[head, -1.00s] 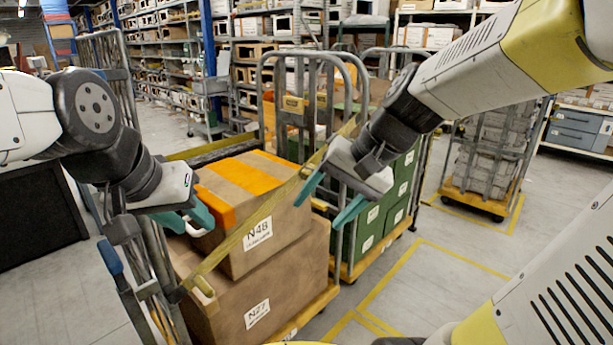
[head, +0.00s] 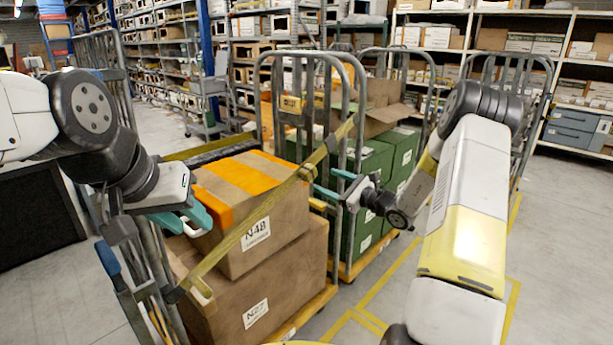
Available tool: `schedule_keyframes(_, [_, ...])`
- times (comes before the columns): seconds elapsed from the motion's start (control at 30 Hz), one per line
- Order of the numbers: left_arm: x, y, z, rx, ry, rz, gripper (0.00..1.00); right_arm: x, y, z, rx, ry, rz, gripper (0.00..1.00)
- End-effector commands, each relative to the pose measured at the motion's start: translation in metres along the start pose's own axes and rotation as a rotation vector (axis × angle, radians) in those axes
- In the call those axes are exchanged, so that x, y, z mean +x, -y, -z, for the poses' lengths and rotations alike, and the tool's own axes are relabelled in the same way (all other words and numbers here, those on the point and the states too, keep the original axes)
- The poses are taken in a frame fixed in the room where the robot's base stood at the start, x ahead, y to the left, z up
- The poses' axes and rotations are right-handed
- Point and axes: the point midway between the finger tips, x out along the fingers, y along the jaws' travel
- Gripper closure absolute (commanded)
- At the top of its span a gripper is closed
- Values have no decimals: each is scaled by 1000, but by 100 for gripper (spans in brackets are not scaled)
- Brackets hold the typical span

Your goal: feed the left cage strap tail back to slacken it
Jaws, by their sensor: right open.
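The left cage (head: 262,85) holds two stacked cardboard boxes, the upper marked N48 (head: 275,205) and the lower N27 (head: 290,280). A yellow webbing strap (head: 245,228) runs diagonally across their front, from the upper right post down to the left rail. A dark fitting (head: 308,171) sits on its upper part, and a short yellow end (head: 202,291) shows at the lower left. I cannot make out a separate loose tail. My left gripper (head: 188,218) is open beside the upper box, left of the strap. My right gripper (head: 325,183) is open, with its teal fingers close to the strap's upper part; contact is unclear.
Another cage with green crates (head: 370,165) stands close behind on the right. A cage stands at the far right, before stocked shelving (head: 575,60). Yellow-lined floor (head: 375,290) is clear at front right. A dark panel (head: 35,200) stands at left.

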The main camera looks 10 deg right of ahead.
Motion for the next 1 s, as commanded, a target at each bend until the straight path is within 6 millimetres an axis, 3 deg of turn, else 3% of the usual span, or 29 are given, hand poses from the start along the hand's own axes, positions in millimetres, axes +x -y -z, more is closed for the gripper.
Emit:
schedule_keyframes(0.5, [0,0,0,0,0,0,64,69,0,1,3,0,3,33])
schedule_keyframes(0.87, [0,0,0,0,0,0,64,77,1,1,3,0,4,33])
schedule_keyframes(0.9, [0,0,0,0,0,0,64,77,1,1,3,0,4,35])
schedule_keyframes(1.0, [0,0,0,0,0,0,64,77,1,1,3,0,4,54])
